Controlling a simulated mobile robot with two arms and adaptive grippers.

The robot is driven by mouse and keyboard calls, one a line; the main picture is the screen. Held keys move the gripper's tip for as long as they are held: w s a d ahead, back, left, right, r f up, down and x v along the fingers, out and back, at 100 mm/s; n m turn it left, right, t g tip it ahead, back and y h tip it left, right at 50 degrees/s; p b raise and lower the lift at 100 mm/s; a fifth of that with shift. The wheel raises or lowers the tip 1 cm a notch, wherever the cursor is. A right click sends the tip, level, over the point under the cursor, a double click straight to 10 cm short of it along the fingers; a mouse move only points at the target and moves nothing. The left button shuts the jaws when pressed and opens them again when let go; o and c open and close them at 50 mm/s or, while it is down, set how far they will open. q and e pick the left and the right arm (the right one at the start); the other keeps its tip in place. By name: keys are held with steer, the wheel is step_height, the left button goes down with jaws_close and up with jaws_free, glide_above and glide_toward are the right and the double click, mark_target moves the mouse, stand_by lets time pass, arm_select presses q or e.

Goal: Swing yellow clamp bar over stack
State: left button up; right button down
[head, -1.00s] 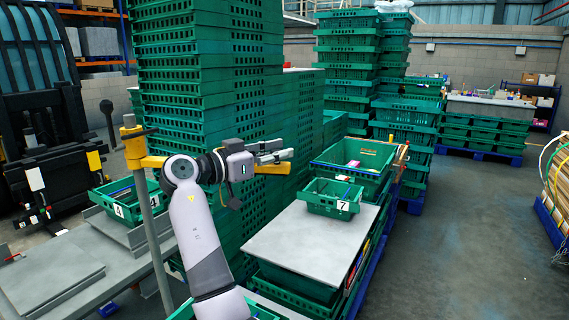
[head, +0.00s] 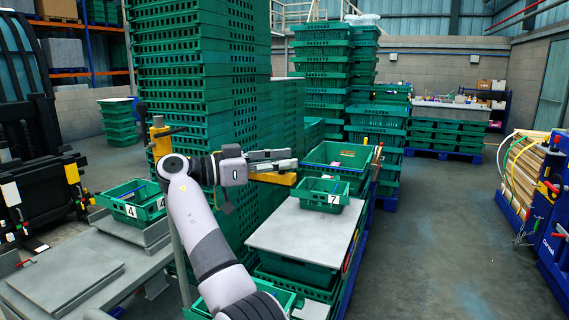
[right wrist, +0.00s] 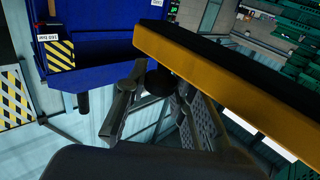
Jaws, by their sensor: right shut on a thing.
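The yellow clamp bar shows in the head view as a yellow head on an upright post (head: 158,142) at left and a yellow end (head: 278,179) beyond my wrist. My arm hides much of its middle. My right gripper (head: 290,159) is at this far end, in front of the tall green crate stack (head: 205,90), and is shut on the bar. In the right wrist view the bar (right wrist: 225,85) crosses diagonally beside the dark gripper fingers (right wrist: 155,105); their exact contact is unclear. My left gripper is out of view.
A grey board (head: 305,232) lies on green crates at centre right, with a small crate marked 7 (head: 323,195) at its back. Another small crate marked 4 (head: 133,203) stands at left by a grey table (head: 65,280). Open floor (head: 440,240) lies at right.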

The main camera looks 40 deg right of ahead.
steer(key=shift+a, duration=0.15)
steer(key=c, duration=1.8)
jaws_free()
steer(key=o, duration=0.4)
steer(key=shift+s+a+r, duration=0.1)
steer(key=shift+s+a, duration=0.05)
steer(key=shift+a, duration=0.15)
steer(key=shift+o, duration=0.2)
steer(key=shift+d, duration=0.15)
steer(key=v, duration=1.2)
